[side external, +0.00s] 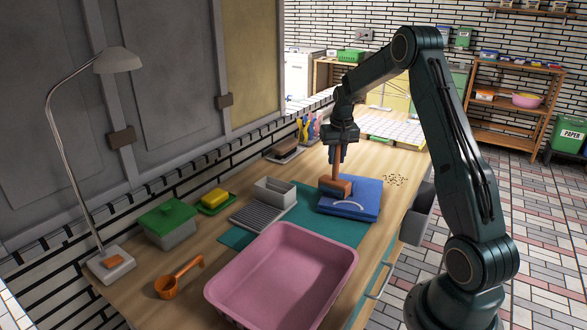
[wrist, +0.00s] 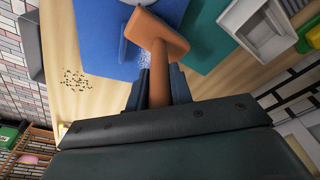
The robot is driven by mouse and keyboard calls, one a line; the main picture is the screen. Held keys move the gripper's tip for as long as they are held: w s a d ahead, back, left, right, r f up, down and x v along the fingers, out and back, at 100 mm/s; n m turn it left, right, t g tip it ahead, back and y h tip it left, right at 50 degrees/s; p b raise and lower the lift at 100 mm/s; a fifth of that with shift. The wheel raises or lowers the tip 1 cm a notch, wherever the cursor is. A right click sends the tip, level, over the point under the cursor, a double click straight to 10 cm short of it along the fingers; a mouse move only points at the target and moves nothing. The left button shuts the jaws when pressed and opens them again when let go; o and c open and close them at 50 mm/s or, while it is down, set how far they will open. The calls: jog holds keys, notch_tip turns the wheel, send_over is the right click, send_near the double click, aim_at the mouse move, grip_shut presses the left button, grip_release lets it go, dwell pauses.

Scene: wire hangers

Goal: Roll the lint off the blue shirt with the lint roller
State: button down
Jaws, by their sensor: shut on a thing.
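My gripper (side external: 338,143) is shut on the upright handle of an orange-brown tool with a broad head, which I take to be the lint roller (side external: 336,186). The wrist view shows its handle between my fingers (wrist: 158,90) and its head (wrist: 160,32) beyond them. The head is over the folded blue shirt (side external: 362,192), at its left part, and seems to touch it. The shirt lies flat, partly over a teal mat, with a pale curved strip (side external: 348,204) on it. White specks of lint (wrist: 146,60) show beside the tool in the wrist view; the tool hides part of the shirt.
A grey caddy (side external: 274,192), a green-lidded box (side external: 166,222), a yellow sponge (side external: 214,196) and an orange scoop (side external: 178,279) stand to the left. Dark crumbs (side external: 396,179) lie right of the shirt.

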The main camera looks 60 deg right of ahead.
jog(key=shift+a, duration=1.75)
jog(key=shift+a+f, duration=0.1)
jog(key=shift+a, duration=2.95)
jog(key=shift+a, duration=1.55)
